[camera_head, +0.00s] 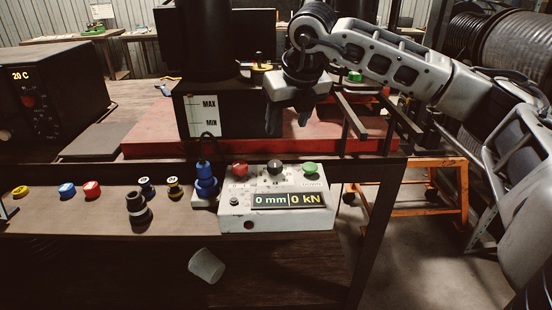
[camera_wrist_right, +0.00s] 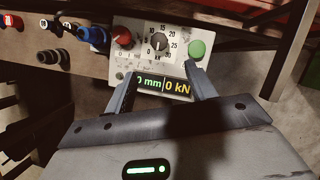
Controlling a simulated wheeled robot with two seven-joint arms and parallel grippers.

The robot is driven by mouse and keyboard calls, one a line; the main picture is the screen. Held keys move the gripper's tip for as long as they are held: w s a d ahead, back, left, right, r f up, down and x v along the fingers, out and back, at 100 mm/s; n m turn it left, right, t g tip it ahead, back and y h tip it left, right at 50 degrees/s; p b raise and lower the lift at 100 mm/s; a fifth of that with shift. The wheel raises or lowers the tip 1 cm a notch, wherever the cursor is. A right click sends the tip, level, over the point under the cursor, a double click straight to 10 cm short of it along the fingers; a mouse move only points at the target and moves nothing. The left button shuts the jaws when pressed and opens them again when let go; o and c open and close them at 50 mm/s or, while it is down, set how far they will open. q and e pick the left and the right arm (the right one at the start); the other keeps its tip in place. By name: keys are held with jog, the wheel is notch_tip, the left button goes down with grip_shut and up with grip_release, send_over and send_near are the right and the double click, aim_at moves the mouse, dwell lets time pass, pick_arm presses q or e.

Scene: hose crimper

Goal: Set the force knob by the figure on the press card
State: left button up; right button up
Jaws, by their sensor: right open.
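The force knob is the dark round knob (camera_head: 275,167) in the middle of the grey control box (camera_head: 231,217). In the right wrist view the knob (camera_wrist_right: 159,42) sits in a ring of kN figures; its pointer setting is too small to read surely. The box's display (camera_head: 287,200) reads 0 mm and 0 kN. My right gripper (camera_head: 288,120) is open and empty, above and behind the box in the head view. In the wrist view its fingers (camera_wrist_right: 163,78) point toward the box, apart from the knob. I cannot make out a press card. My left gripper is out of view.
A blue fitting (camera_head: 206,183) stands left of the box, with several coloured caps beyond. A MAX/MIN plate (camera_head: 204,116) is behind. A white cup (camera_head: 206,265) lies below; an orange trolley (camera_head: 420,200) stands right.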

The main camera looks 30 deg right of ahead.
aim_at(275, 164)
jog(key=p+x, duration=0.2)
jog(key=x, duration=1.2)
jog(key=shift+s+a+f, duration=0.1)
jog(key=shift+a, duration=0.05)
jog(key=c, duration=1)
